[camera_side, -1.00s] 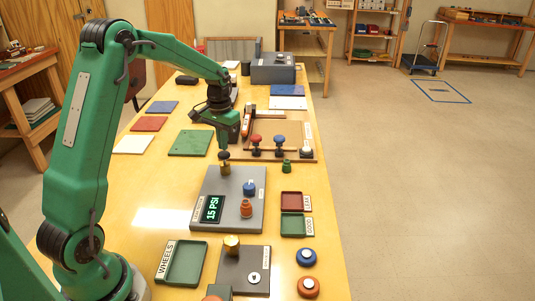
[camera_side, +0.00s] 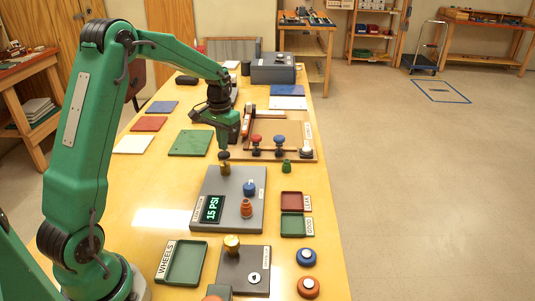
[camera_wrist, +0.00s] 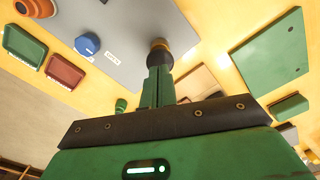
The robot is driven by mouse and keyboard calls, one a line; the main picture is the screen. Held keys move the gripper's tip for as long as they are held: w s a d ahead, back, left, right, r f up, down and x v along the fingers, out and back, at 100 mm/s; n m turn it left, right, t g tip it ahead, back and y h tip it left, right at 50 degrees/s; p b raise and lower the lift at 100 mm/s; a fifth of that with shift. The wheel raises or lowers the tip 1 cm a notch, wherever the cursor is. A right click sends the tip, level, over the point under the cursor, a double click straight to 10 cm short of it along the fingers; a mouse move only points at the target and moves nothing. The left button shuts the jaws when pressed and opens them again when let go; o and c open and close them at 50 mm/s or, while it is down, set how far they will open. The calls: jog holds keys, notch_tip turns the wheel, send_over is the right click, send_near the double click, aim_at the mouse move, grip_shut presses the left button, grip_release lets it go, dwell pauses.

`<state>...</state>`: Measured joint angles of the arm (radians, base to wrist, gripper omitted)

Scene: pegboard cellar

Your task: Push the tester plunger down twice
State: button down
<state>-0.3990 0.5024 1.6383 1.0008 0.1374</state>
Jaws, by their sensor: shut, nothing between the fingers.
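The tester (camera_side: 235,222) is a grey plate on the yellow bench, with a display reading 15 PSI (camera_side: 212,209). Its plunger (camera_side: 224,162), with a dark knob and a brass collar, stands at the far end of the plate. In the wrist view the plunger (camera_wrist: 160,48) shows just beyond my fingertips. My gripper (camera_side: 224,147) is shut and empty, pointing down directly over the knob. Its fingertips are at or very near the knob top; I cannot tell whether they press on it. The shut fingers (camera_wrist: 157,80) also show in the wrist view.
A blue knob (camera_side: 249,188) and an orange ribbed part (camera_side: 246,208) stand on the tester. Red (camera_side: 293,201) and green (camera_side: 291,225) trays lie to the right. A wooden rack with red and blue knobs (camera_side: 280,141) is close behind my gripper. A green wheels tray (camera_side: 186,263) is in front.

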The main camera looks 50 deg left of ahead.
aim_at(224, 153)
jog(key=shift+f, duration=1.85)
jog(key=shift+r, duration=0.1)
dwell(0.4)
jog(key=shift+r, duration=3.25)
